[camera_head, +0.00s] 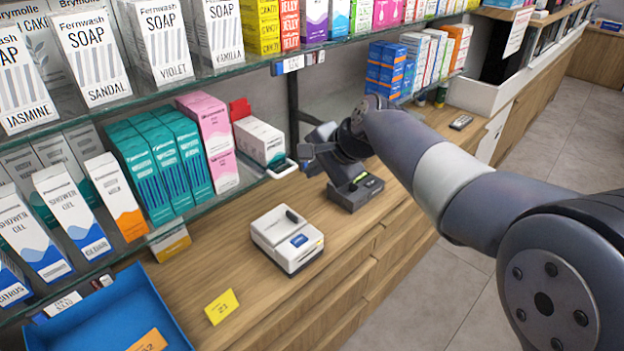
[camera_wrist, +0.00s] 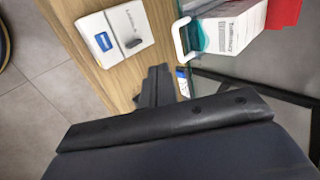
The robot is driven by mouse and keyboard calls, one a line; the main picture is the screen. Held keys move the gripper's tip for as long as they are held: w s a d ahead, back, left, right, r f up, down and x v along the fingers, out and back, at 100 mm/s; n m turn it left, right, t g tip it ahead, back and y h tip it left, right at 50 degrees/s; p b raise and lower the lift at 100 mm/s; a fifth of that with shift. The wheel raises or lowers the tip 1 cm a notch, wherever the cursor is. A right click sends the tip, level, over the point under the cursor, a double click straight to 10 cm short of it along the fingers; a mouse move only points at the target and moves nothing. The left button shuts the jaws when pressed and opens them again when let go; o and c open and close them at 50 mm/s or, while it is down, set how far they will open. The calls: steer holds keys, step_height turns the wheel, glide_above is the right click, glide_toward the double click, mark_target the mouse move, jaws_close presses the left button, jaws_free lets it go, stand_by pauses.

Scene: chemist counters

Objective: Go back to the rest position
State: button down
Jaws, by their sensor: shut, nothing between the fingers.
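My arm reaches in from the right of the head view, over the front of the wooden counter (camera_head: 345,245). My gripper (camera_head: 303,160) is at its far end, above the counter beside the glass shelf edge. In the wrist view my gripper (camera_wrist: 158,84) points toward the counter and shelf, its dark fingers together with nothing between them. A white device with a blue label (camera_head: 287,238) stands on the counter in front of the gripper; it also shows in the wrist view (camera_wrist: 115,35). No rest position is marked in view.
A dark device (camera_head: 355,192) stands on the counter close below my wrist. Glass shelves with several boxes (camera_head: 160,165) run along the left and back. A white box (camera_head: 259,139) is near the gripper. A blue tray (camera_head: 105,318) lies at lower left. Floor (camera_head: 440,290) is clear.

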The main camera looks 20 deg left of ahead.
steer(key=v, duration=0.6)
steer(key=shift+d+r+b, duration=0.15)
steer(key=shift+r+b, duration=0.15)
steer(key=shift+b, duration=0.15)
steer(key=a+r+p+x, duration=0.1)
steer(key=x, duration=1.2)
steer(key=shift+w+a, duration=0.4)
steer(key=shift+a, duration=0.1)
steer(key=shift+d+r, duration=0.15)
steer(key=shift+d+p, duration=0.1)
steer(key=shift+p, duration=0.2)
